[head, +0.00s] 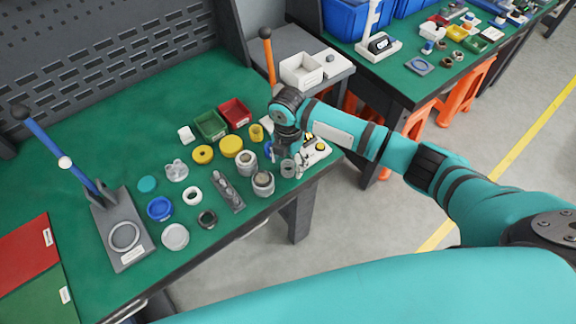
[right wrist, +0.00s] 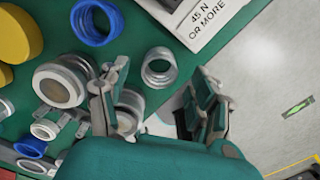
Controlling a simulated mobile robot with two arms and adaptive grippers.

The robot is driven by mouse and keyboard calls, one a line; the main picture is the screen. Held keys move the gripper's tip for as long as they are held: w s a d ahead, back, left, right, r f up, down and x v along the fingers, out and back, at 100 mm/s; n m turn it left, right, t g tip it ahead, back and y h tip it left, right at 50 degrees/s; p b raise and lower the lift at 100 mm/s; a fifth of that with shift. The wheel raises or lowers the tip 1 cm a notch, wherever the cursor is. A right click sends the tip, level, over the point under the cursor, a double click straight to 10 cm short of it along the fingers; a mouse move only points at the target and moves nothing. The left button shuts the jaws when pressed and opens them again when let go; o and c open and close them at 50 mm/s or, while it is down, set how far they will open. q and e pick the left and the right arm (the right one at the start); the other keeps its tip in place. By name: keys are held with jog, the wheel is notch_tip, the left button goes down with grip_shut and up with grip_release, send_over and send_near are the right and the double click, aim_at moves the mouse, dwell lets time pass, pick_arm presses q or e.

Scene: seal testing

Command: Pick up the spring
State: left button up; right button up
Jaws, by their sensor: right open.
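A grey metal spring (right wrist: 159,68) stands on the green table near its edge in the right wrist view. In the head view the spring (head: 288,168) shows just below my right gripper (head: 290,157). In the right wrist view my right gripper (right wrist: 163,80) is open, with one finger on each side of the spring in the picture. I see no contact, and the height of the fingertips above the table is unclear. My left gripper is not in view.
Metal cylinders (head: 263,183) stand close left of the spring; one (right wrist: 60,85) is near the left finger. A white labelled device (head: 314,152) is close on the right. Green (head: 211,125) and red (head: 234,113) bins stand behind. The table edge is near.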

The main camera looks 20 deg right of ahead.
jog(key=shift+w+f, duration=0.1)
jog(key=shift+f, duration=1.2)
jog(key=c, duration=1.2)
